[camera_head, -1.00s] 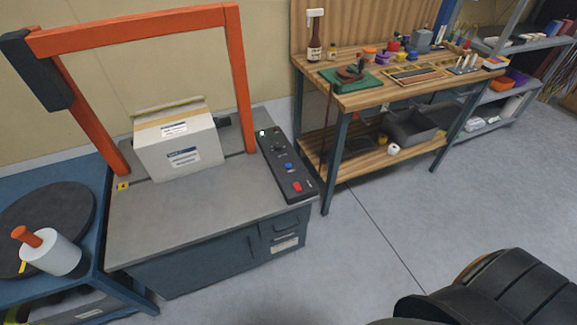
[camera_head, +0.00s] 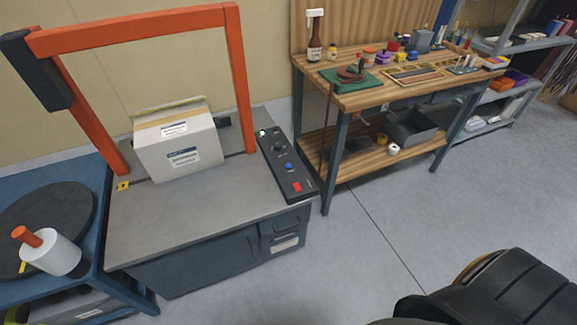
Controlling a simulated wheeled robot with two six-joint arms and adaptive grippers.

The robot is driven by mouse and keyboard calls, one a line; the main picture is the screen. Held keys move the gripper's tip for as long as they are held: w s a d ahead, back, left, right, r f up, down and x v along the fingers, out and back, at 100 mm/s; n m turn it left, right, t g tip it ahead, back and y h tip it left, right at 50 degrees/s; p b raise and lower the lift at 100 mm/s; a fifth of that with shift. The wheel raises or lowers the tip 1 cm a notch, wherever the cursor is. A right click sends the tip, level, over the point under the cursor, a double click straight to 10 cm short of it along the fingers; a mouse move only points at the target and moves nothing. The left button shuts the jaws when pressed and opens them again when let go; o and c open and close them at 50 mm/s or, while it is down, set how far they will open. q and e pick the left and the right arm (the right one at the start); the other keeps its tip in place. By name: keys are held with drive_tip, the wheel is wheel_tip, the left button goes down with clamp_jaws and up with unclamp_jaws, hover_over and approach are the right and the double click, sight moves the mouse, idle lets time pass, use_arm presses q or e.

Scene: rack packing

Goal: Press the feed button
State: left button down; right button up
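A black control panel (camera_head: 279,180) lies along the right side of the grey top of the strapping machine (camera_head: 200,215). The panel carries a blue round button (camera_head: 288,166), a red switch (camera_head: 297,186), a dark knob and a small pale-green light at its far end. No label that names the feed button can be read. A white carton (camera_head: 195,150) stands on the machine under its orange arch (camera_head: 237,80). Neither of my grippers is in view.
A blue stand at the left holds a dark disc (camera_head: 75,205) and a white roll with an orange handle (camera_head: 58,255). A wooden workbench (camera_head: 350,95) with tools stands behind right. A black padded thing (camera_head: 500,290) fills the lower right corner. The floor between is clear.

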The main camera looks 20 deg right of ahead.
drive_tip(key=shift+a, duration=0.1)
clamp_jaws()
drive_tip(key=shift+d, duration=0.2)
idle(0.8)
